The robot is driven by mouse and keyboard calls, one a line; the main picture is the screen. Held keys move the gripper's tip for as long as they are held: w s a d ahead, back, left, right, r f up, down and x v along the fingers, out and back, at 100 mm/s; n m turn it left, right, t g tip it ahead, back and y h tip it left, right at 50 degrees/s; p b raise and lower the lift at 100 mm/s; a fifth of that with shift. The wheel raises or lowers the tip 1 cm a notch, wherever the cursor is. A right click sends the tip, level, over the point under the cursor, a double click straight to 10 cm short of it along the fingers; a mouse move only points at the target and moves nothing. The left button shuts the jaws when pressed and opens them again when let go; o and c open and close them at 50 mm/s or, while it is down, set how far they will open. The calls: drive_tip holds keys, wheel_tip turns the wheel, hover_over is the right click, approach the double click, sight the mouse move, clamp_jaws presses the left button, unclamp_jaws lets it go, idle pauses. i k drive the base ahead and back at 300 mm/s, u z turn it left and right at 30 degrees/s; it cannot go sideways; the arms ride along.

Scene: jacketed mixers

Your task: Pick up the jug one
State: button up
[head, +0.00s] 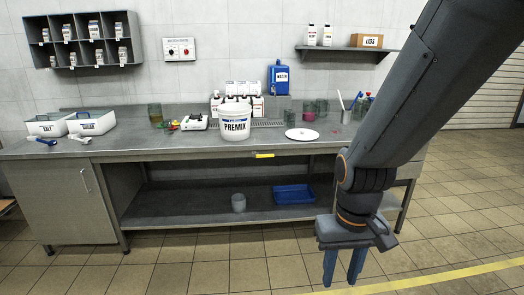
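My gripper (341,280) hangs at the lower right, in front of the bench, pointing down. Its two blue fingers are apart with nothing between them. No thing is marked as jug one, and I cannot tell which vessel it is. A blue container labelled WATER (281,76) stands raised at the back of the bench. A greenish see-through vessel (155,113) stands on the bench at left. Several similar vessels (308,111) stand right of the middle. A grey cup-like vessel (238,203) is on the lower shelf. My gripper is apart from all of them.
On the grey bench (185,145) stand a white PREMIX bucket (235,122), a small scale (194,122), a white plate (302,134) and white bins (91,122). A blue tray (293,194) lies on the lower shelf. A wall shelf (346,49) holds a LIDS box. The floor in front is clear.

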sight(309, 107)
drive_tip(key=z, duration=0.15)
drive_tip(key=i, duration=1.75)
drive_tip(key=z, duration=0.25)
drive_tip(key=i, duration=1.55)
drive_tip(key=z, duration=0.15)
